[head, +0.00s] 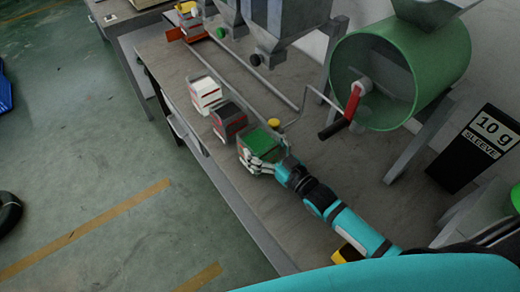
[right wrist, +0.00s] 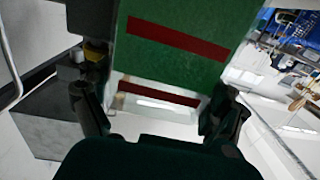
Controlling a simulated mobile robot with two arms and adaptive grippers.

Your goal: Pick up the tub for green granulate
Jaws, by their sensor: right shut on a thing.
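The tub for green granulate (head: 258,138) is a small box with a green top, at the near end of a row of tubs on the bench. My right gripper (head: 262,160) is shut on it from its near side. In the right wrist view the tub (right wrist: 172,65), green with dark red stripes, stands between the two fingers of my right gripper (right wrist: 158,112). I cannot tell whether the tub touches the bench. My left gripper is not in view.
A dark-topped tub (head: 228,119) and a white tub (head: 205,92) stand beyond it along the bench (head: 190,72) edge.

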